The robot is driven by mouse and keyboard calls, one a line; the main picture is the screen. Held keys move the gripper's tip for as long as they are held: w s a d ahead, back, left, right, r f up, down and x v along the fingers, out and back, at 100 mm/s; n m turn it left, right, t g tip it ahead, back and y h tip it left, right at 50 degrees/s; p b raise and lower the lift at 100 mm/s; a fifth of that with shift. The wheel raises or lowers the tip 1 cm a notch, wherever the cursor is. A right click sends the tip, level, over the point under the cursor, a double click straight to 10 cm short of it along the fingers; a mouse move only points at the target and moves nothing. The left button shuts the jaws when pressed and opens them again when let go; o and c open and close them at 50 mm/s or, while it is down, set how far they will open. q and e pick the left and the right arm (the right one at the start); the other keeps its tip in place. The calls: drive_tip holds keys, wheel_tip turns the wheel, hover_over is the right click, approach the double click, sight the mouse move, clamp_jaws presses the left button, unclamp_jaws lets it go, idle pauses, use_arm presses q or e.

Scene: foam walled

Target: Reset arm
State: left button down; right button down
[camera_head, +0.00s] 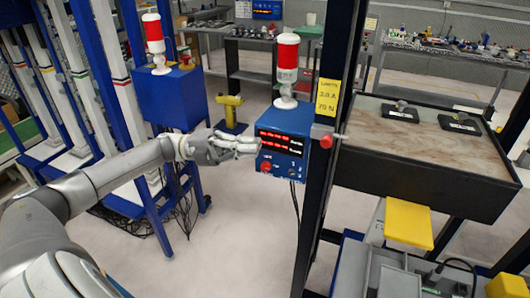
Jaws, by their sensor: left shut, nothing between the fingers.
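My left arm reaches in from the lower left, and its gripper (245,146) is stretched out towards a blue control box (293,151). The gripper is shut with nothing between its fingers. Its tips are close to the left side of the box front; I cannot tell whether they touch it. The box has red number displays, a red button (266,166) at its lower left and small knobs. A red and white signal lamp (287,72) stands on top. My right gripper is not in view.
A dark post (325,120) with a yellow label (327,97) stands right of the box. A tray table (400,150) with two dark devices is further right. A second blue box (165,98) with a lamp stands behind at left. Light floor is open between.

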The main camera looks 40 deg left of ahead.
use_arm(q)
drive_tip(key=shift+a, duration=0.1)
idle(0.4)
